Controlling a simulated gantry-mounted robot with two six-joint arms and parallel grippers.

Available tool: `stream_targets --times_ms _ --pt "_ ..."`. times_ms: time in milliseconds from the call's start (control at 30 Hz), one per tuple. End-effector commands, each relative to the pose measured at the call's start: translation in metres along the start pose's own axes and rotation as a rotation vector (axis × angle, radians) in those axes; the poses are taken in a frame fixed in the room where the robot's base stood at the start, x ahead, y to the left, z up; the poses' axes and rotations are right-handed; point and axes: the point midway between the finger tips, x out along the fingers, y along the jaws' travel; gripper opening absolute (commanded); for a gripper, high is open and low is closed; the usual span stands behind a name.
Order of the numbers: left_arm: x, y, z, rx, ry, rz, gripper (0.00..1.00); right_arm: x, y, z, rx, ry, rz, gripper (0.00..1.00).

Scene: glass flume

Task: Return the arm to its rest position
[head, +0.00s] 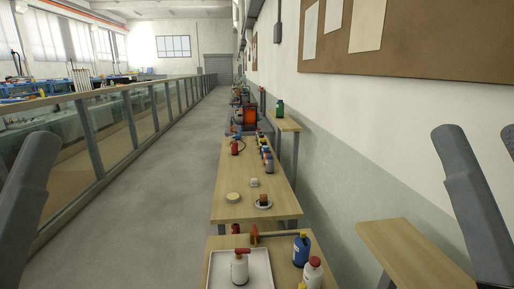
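A grey link of my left arm (27,200) rises at the left edge. A grey link of my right arm (472,205) rises at the right edge. Both links stand apart from the tables. Neither gripper shows in the head view, so I cannot see their fingers or whether they hold anything.
The near wooden table (218,242) bears a white tray (262,281) with a red-topped white bottle (240,268), plus a blue bottle (301,250) and a white bottle (312,273). A longer table (232,177) lies beyond. The walkway (150,210) beside the glass flume (110,125) is clear.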

Motion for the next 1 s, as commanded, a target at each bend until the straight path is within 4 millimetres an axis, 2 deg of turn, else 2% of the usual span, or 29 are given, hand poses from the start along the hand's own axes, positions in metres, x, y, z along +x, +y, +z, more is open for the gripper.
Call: stream_targets --times_ms 33,267,600,700,833,1000 --pt "0.027 -0.001 -0.028 0.0 0.012 -0.002 1.0 0.027 -0.001 -0.027 0.0 0.009 -0.002 0.75" --pt "0.096 -0.002 -0.093 -0.004 0.011 -0.004 1.0 0.096 -0.002 -0.092 -0.003 0.009 -0.004 0.75" --pt "0.218 -0.004 -0.207 -0.004 0.011 -0.005 1.0 0.218 -0.003 -0.206 -0.004 0.009 -0.005 0.75" --pt "0.248 -0.004 -0.235 -0.005 0.011 -0.005 1.0 0.248 -0.003 -0.234 -0.004 0.009 -0.005 0.75" --pt "0.271 -0.005 -0.257 -0.005 0.011 -0.005 1.0 0.271 -0.003 -0.256 -0.004 0.008 -0.005 0.75" --pt "0.276 -0.005 -0.262 -0.005 0.011 -0.005 1.0 0.277 -0.003 -0.261 -0.004 0.008 -0.005 0.75"
